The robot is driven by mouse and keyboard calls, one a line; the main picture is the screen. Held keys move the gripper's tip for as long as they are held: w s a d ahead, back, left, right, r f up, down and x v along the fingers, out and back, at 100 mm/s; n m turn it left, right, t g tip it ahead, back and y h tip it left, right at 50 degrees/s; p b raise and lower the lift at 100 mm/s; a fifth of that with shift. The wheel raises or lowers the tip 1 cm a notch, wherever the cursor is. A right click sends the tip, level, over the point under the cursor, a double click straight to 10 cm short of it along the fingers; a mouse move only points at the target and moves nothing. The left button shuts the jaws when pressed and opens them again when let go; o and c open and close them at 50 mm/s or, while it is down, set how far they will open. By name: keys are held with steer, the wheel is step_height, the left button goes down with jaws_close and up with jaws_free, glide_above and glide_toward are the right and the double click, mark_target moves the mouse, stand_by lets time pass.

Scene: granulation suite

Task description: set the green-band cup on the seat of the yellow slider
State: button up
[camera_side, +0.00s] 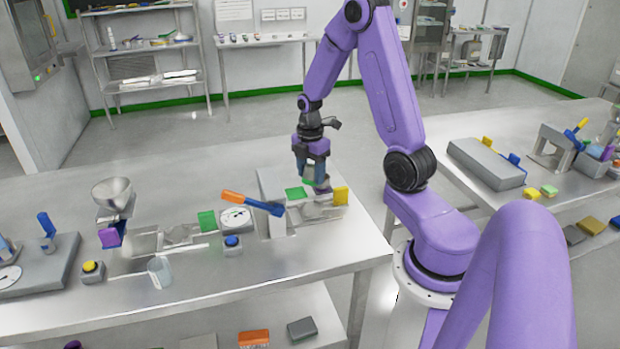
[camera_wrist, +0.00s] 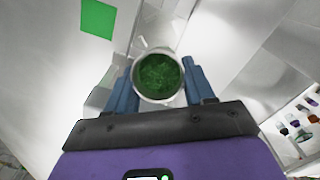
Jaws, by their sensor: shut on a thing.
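My gripper (camera_side: 311,178) is shut on the green-band cup (camera_side: 309,181), with a finger on either side of it. In the wrist view the cup (camera_wrist: 160,76) is seen from above between the blue fingers (camera_wrist: 160,88), a round pale rim with green inside. Its base is hard to make out in the side view. The yellow slider (camera_side: 341,196) shows as an upright yellow plate at the right end of a low metal rail, to the right of and lower than the cup. The slider's seat is not clearly seen.
An orange-and-blue lever (camera_side: 252,203), a dial (camera_side: 236,218) and a blue button box (camera_side: 232,245) are further left. A clear beaker (camera_side: 160,272) stands near the front edge. The front right table corner is clear.

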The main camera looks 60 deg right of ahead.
mark_target(311, 181)
steer(key=shift+s+f+h, duration=0.3)
steer(key=shift+f+h, duration=0.15)
steer(key=shift+h, duration=0.05)
steer(key=shift+d+f+h, duration=0.15)
steer(key=shift+f+h, duration=0.35)
steer(key=shift+w+f+g+h, duration=0.3)
steer(key=shift+w+f+h, duration=0.05)
steer(key=shift+f+h, duration=0.45)
steer(key=shift+f, duration=2.45)
